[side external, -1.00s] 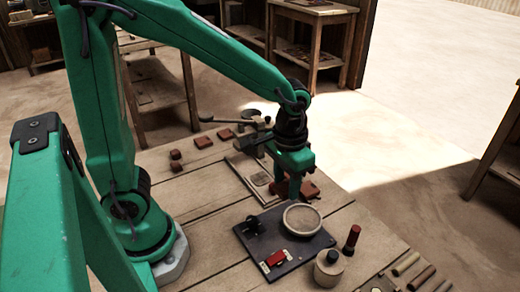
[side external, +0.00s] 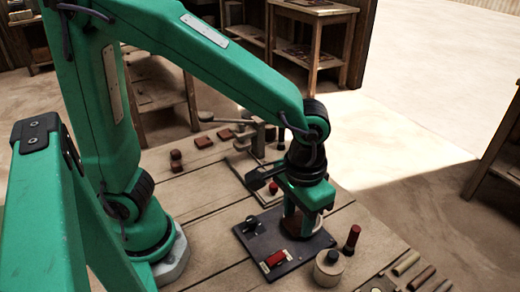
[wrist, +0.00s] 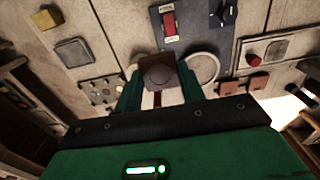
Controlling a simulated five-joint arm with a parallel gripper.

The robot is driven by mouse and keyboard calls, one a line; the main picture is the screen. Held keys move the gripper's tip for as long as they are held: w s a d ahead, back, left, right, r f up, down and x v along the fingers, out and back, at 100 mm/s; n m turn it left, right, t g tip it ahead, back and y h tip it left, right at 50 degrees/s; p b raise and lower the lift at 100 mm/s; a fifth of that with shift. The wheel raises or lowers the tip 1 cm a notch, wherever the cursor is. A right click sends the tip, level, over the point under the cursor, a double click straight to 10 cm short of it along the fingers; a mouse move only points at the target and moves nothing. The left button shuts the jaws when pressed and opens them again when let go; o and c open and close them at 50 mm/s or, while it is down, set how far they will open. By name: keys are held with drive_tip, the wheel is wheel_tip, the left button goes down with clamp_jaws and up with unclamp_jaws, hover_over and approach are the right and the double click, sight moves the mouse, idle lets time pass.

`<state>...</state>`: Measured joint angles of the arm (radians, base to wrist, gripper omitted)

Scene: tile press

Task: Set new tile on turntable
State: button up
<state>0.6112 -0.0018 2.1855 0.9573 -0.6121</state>
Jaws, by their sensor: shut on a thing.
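My gripper (side external: 303,218) is shut on a reddish-brown square tile, low over the dark base plate of the turntable. In the wrist view my gripper (wrist: 158,92) holds the tile (wrist: 158,70) between its two green fingers. The turntable (wrist: 204,68), a round disc with a pale rim, shows just right of the tile there, partly covered by a finger. In the side view the fingers hide most of the disc. I cannot tell whether the tile touches it.
The dark base plate (side external: 255,238) carries a red switch (side external: 274,260) and a black knob (side external: 251,222). The press (side external: 256,133) stands behind. A pale jar (side external: 328,268) and a red-topped stick (side external: 351,238) stand at the right. Tools lie at the front right edge.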

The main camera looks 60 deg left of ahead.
drive_tip(key=w+a+f, duration=0.4)
drive_tip(key=w+a, duration=0.1)
drive_tip(key=w+a+f, duration=0.2)
drive_tip(key=w, duration=0.1)
drive_tip(key=shift+w+a+f, duration=0.25)
drive_tip(key=shift+a+f, duration=0.1)
drive_tip(key=shift+f, duration=2.05)
drive_tip(key=shift+f, duration=0.15)
drive_tip(key=o, duration=1)
drive_tip(key=shift+c, duration=0.2)
wheel_tip(320, 180, up, 12)
drive_tip(key=shift+r, duration=0.2)
